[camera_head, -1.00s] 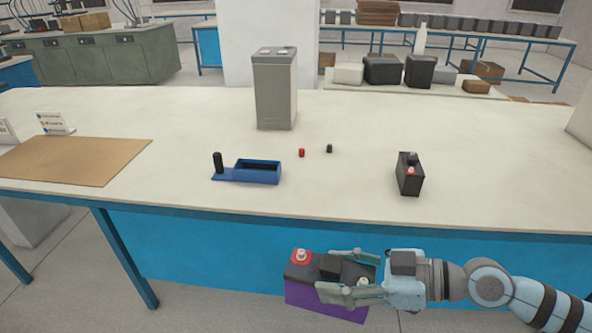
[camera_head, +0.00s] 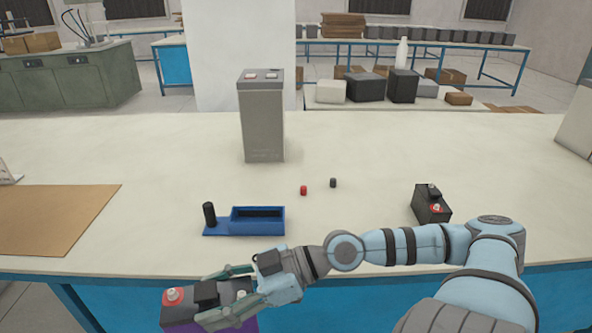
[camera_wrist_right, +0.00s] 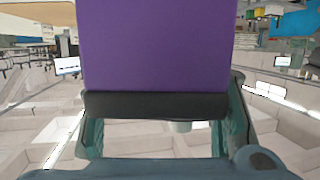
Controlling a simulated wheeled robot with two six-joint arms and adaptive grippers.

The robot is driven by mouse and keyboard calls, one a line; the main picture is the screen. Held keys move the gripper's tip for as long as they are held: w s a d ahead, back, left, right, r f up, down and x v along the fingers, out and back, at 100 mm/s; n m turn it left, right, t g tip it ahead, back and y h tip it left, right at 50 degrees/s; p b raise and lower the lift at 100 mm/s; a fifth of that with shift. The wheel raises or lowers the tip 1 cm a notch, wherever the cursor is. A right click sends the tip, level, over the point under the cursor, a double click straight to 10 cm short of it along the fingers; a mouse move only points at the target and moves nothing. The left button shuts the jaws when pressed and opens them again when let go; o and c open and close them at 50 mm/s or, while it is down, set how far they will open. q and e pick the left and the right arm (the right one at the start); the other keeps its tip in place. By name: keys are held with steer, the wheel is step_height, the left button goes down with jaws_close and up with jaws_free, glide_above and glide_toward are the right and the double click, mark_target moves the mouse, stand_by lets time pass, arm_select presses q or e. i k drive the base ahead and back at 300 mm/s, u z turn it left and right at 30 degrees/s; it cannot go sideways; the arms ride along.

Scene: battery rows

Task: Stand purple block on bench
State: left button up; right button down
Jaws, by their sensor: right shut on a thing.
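The purple block (camera_head: 243,326) is a battery with a purple body, a black top and a red-ringed terminal. My right gripper (camera_head: 222,300) is shut on its black top part and holds it in front of the bench's near edge, at the bottom of the head view. In the right wrist view the purple body (camera_wrist_right: 157,45) fills the upper middle, with a black band between the fingers (camera_wrist_right: 160,125). The lower part of the block is cut off in the head view. The bench (camera_head: 340,235) has a pale top and a blue front. My left gripper is not in view.
On the bench stand a tall grey battery (camera_head: 262,120), a blue tray (camera_head: 240,228) with a black cylinder, a small black battery (camera_head: 431,205), a red cap (camera_head: 303,190) and a black cap (camera_head: 333,183). A brown mat (camera_head: 50,215) lies left. Bare bench top lies between them.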

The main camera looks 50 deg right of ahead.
mark_target(363, 224)
steer(key=z, duration=0.25)
steer(key=i, duration=0.65)
steer(key=z, duration=0.85)
steer(key=i, duration=0.35)
steer(key=z, duration=0.45)
